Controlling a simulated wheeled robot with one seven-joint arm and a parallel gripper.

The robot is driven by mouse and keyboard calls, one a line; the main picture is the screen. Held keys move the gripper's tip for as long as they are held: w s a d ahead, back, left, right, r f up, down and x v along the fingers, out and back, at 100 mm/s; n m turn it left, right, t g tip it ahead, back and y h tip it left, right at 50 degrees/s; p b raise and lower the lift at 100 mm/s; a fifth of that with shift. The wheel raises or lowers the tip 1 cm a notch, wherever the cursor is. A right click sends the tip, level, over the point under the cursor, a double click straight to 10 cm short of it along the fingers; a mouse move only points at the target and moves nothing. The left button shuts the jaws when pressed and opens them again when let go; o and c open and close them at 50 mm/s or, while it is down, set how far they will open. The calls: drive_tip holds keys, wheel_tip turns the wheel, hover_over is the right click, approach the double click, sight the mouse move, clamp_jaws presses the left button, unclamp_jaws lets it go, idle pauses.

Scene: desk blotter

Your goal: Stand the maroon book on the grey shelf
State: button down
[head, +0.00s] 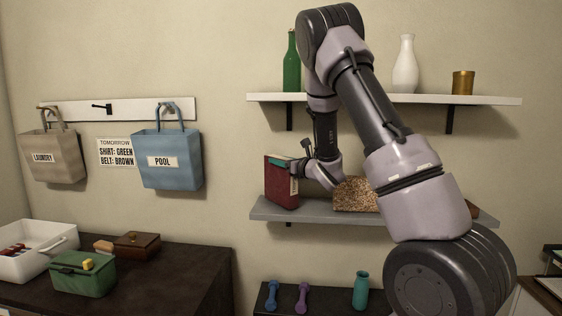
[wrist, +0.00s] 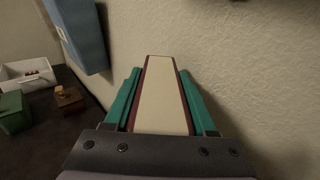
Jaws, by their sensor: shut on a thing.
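The maroon book (head: 281,186) is upright at the left end of the grey shelf (head: 325,215) in the head view. Its lower edge is at the shelf's top surface; I cannot tell whether it touches or hovers just above. My gripper (head: 291,164) is shut on the book from its right, upper side. In the wrist view the book (wrist: 161,92) shows its cream page edge between maroon covers. The teal fingers of my gripper (wrist: 160,100) press on both sides of it.
A speckled brown box-like thing (head: 355,195) stands on the grey shelf right of the book, partly behind my arm. The white shelf (head: 390,99) above holds a green bottle (head: 292,65), white vase (head: 405,68) and gold cup (head: 463,82). A blue bag (head: 170,175) hangs at left.

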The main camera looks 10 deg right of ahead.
drive_tip(key=shift+f, duration=0.4)
drive_tip(key=shift+c, duration=0.7)
unclamp_jaws()
